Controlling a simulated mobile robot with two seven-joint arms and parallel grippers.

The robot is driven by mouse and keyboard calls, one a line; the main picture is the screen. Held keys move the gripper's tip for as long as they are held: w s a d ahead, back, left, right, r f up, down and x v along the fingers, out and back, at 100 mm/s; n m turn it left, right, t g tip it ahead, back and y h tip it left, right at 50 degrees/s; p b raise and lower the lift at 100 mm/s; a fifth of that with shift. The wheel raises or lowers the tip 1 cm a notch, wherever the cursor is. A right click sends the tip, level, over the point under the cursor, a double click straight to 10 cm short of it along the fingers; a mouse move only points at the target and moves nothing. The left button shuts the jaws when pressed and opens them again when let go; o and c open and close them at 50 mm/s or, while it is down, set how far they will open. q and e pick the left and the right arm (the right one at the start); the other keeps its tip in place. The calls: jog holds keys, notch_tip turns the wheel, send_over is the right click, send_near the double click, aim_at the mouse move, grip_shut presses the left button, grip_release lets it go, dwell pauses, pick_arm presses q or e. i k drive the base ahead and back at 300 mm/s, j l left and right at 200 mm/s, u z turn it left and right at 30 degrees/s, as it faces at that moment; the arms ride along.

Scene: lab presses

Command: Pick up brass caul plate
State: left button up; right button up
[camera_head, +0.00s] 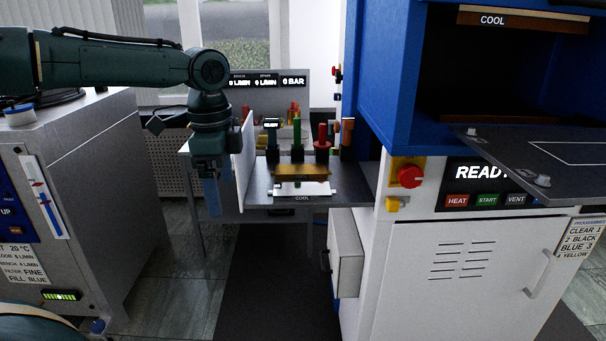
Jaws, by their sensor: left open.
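The brass caul plate (303,172) is a flat gold-brown piece. It lies on a light stand on the dark grey bench (355,190) in the middle of the view, above a COOL label. My left gripper (211,205) hangs downward to the left of the plate, beside the bench's left end, and is apart from it. Its jaws are open and nothing shows between them; the gap is hard to see from this angle. My right gripper is not in view.
A white upright panel (244,165) stands between my left gripper and the plate. Dark holders with green and red handles (322,140) stand behind the plate. A blue and white press (470,270) with a dark shelf is at right. A grey machine (85,180) is at left.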

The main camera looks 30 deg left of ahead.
aim_at(283, 172)
jog(key=i+j, duration=0.1)
jog(key=i, duration=0.5)
jog(key=i+j, duration=0.1)
jog(key=i, duration=0.55)
